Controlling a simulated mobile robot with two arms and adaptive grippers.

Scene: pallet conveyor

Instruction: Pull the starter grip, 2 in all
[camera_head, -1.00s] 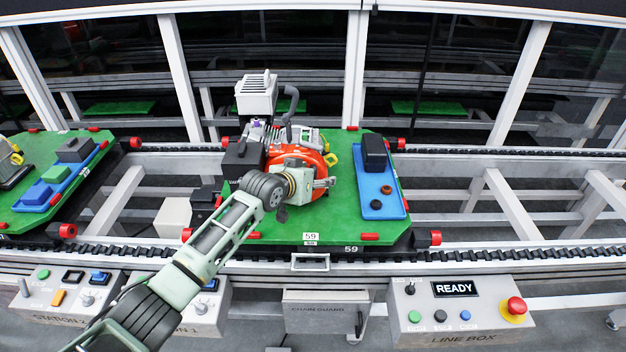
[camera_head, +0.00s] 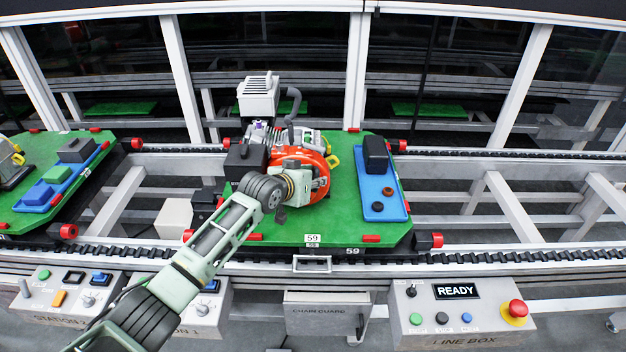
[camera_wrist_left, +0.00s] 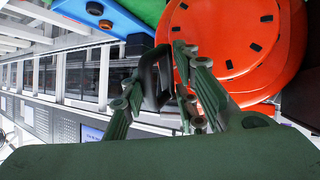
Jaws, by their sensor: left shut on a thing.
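The engine (camera_head: 262,95) stands on the green pallet (camera_head: 346,205), its round orange starter housing (camera_head: 323,168) facing me. My left gripper (camera_head: 313,187) is in front of the housing, its arm coming up from the lower left. In the left wrist view, its green fingers (camera_wrist_left: 160,85) are shut on the black starter grip (camera_wrist_left: 152,72), right beside the orange housing (camera_wrist_left: 222,40). In the head view the grip is hidden behind the gripper, and the cord cannot be made out. My right gripper is not in view.
A blue tray (camera_head: 381,208) with a black block lies right of the engine. Another green pallet (camera_head: 60,205) is at the left. Control boxes line the front, including the line box (camera_head: 460,322) reading READY with a red button (camera_head: 515,310). The rails right of the pallet are empty.

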